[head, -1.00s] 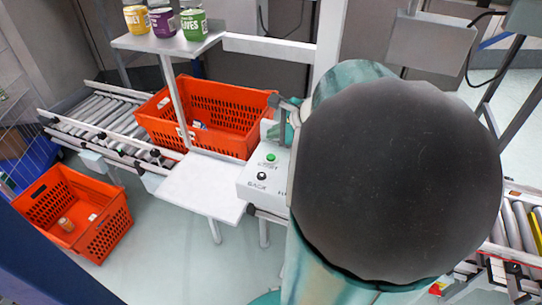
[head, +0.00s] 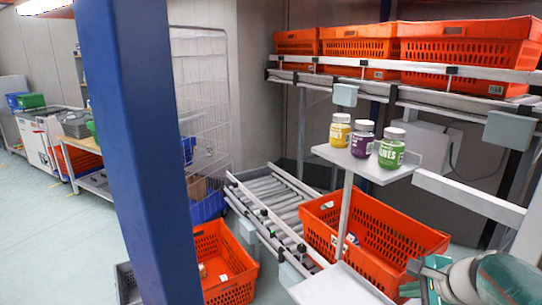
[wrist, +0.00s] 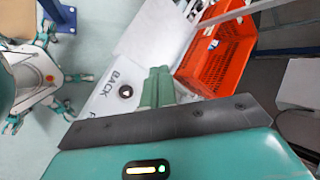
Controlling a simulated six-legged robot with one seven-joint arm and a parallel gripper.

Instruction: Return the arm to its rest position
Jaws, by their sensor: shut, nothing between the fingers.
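My gripper (wrist: 158,76) is shut and empty in the wrist view, with its two green fingers together. It is above a white panel with a dark button (wrist: 126,91) and the word "BACK"; I cannot tell the height between them. In the head view my gripper (head: 430,285) is at the lower right corner, beside the near right end of an orange tote (head: 400,232). Most of my arm is out of the head view.
Three jars, yellow (head: 340,131), purple (head: 362,140) and green (head: 392,150), stand on a small shelf. Another orange tote (head: 240,290) is low at left of the roller conveyor (head: 265,195). A blue post (head: 135,150) stands close. Several totes sit on an upper rack.

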